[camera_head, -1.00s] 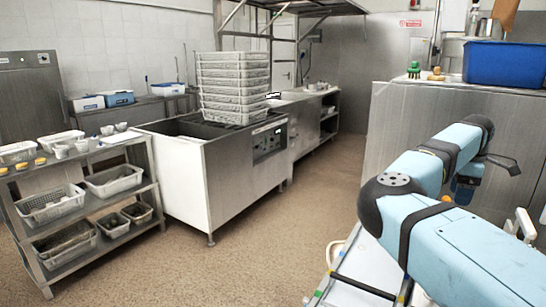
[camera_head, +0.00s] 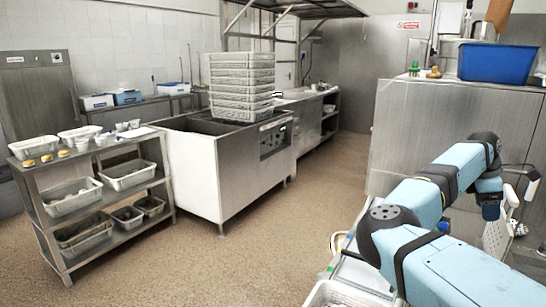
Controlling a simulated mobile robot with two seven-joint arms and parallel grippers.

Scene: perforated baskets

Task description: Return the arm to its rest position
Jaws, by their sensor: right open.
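My right arm, light blue with black joints, comes in from the lower right and reaches up beside the metal cabinet. My left gripper is not in view.
Perforated baskets stand stacked (camera_head: 241,84) on the metal counter (camera_head: 190,170). A shelf rack (camera_head: 110,201) with baskets stands at left. A blue bin (camera_head: 497,63) tops the metal cabinet (camera_head: 425,130). A pale basket rim (camera_head: 345,292) shows at the bottom. The middle floor is clear.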

